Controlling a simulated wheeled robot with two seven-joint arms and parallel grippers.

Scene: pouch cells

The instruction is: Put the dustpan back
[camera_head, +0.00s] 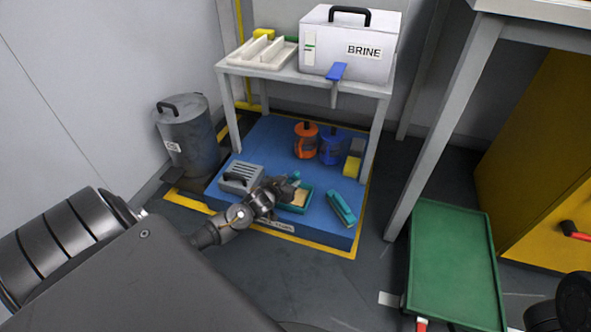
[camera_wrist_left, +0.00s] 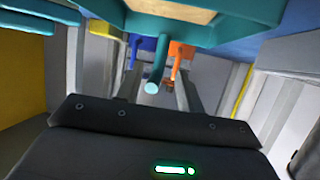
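The teal dustpan (camera_head: 285,208), with a tan inside, lies on the blue platform near its front edge. In the left wrist view its teal pan (camera_wrist_left: 240,35) fills the top, and its round handle (camera_wrist_left: 154,72) points towards the camera with its end uncovered. My left gripper (camera_head: 283,187) reaches in from the lower left and is at the dustpan, covering part of it.
On the blue platform (camera_head: 255,150) are a grey box (camera_head: 240,178), a teal tool (camera_head: 342,208), an orange container (camera_head: 305,140) and a blue one (camera_head: 331,146). A grey table (camera_head: 270,70) stands over its back. A bin (camera_head: 187,137) is left; a green tray (camera_head: 452,255) is right.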

